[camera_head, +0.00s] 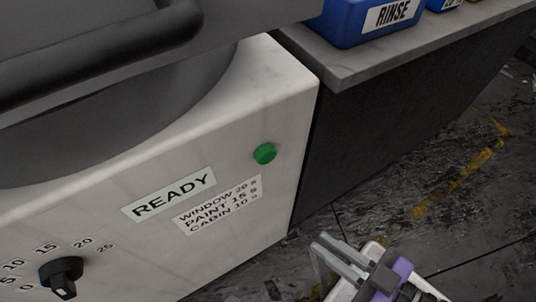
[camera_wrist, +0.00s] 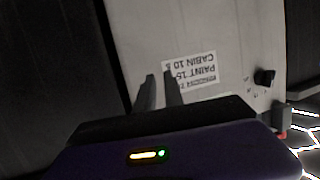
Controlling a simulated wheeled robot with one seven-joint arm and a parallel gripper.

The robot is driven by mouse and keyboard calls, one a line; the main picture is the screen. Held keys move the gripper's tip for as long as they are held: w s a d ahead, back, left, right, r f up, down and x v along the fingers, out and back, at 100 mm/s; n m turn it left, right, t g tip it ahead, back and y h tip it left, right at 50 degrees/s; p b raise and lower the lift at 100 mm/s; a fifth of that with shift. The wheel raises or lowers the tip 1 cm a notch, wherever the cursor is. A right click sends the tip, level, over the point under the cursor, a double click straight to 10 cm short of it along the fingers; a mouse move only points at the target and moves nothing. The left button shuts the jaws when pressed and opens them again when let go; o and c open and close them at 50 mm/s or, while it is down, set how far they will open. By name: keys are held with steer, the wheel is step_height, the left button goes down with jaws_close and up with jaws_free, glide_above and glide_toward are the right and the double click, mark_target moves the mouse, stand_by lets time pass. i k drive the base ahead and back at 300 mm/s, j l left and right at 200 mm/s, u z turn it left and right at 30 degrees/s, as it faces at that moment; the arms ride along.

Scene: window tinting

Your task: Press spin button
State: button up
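A round green button (camera_head: 264,154) sits on the white front panel of the machine (camera_head: 290,120), near its right edge. No other push button shows on the panel, and I see no "spin" label. My gripper (camera_head: 320,243) is below and to the right of the button, apart from the panel. In the wrist view its two dark fingers (camera_wrist: 159,76) point toward the panel with a narrow gap between them and nothing held. The green button is not visible in the wrist view.
A READY label (camera_head: 174,193) and a times label (camera_head: 218,205) are on the panel. A black dial (camera_head: 62,277) is at lower left. A dark bar handle (camera_head: 110,55) crosses above. A counter (camera_head: 385,65) with a blue RINSE bin (camera_head: 350,22) stands right. Floor is open at right.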

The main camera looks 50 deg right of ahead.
mark_target(265, 153)
steer(key=k+l+u, duration=0.25)
steer(key=l, duration=0.3)
steer(key=l+u, duration=0.25)
steer(key=l, duration=0.25)
steer(key=k+l+u, duration=0.3)
steer(key=l, duration=0.15)
steer(key=k+l+u, duration=0.25)
steer(key=l, duration=0.2)
steer(key=k+l+u, duration=0.25)
steer(key=k+l, duration=0.1)
